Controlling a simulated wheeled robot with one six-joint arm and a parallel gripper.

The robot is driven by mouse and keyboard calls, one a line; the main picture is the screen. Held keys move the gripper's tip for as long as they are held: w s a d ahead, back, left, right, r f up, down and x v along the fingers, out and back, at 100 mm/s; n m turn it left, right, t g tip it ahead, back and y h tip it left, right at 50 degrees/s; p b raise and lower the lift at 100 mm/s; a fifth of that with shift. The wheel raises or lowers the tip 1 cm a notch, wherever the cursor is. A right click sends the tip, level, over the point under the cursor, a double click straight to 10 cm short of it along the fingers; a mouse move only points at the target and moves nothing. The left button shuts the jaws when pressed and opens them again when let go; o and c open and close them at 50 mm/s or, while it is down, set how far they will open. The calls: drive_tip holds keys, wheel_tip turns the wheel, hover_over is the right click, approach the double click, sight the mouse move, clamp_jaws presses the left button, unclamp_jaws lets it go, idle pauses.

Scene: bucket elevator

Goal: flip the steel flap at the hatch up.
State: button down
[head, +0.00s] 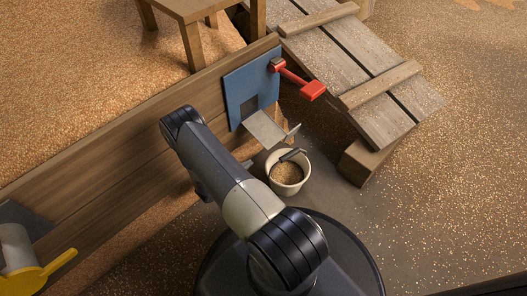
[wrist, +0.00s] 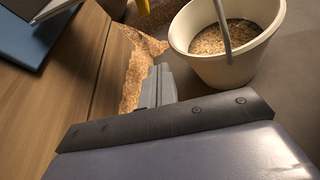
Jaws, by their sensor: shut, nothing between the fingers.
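The steel flap (head: 265,127) hangs out and down from the opening at the bottom of the blue hatch plate (head: 240,84), sloping toward the bucket. A small tab shows at its right edge. In the wrist view the flap (wrist: 38,8) and the blue plate (wrist: 55,42) are cut off at the upper left. My gripper (wrist: 160,72) is shut and empty, beside the wooden wall and left of the bucket (wrist: 220,72), touching neither flap nor bucket as far as I can see. In the head view my arm hides most of the gripper.
The white bucket (head: 287,187), holding grain, stands on the floor below the flap. A red lever (head: 312,90) sticks out from the hatch plate. A plank ramp (head: 350,65) rises at the right. A yellow scoop (head: 35,277) is at lower left. Grain is spilled by the wall.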

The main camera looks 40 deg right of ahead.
drive_tip(key=shift+d, duration=0.1)
drive_tip(key=b+x, duration=0.4)
drive_tip(key=x, duration=0.6)
drive_tip(key=shift+s+r, duration=0.2)
drive_tip(key=shift+r, duration=0.8)
drive_tip(key=shift+s+r, duration=0.25)
drive_tip(key=shift+r, duration=0.8)
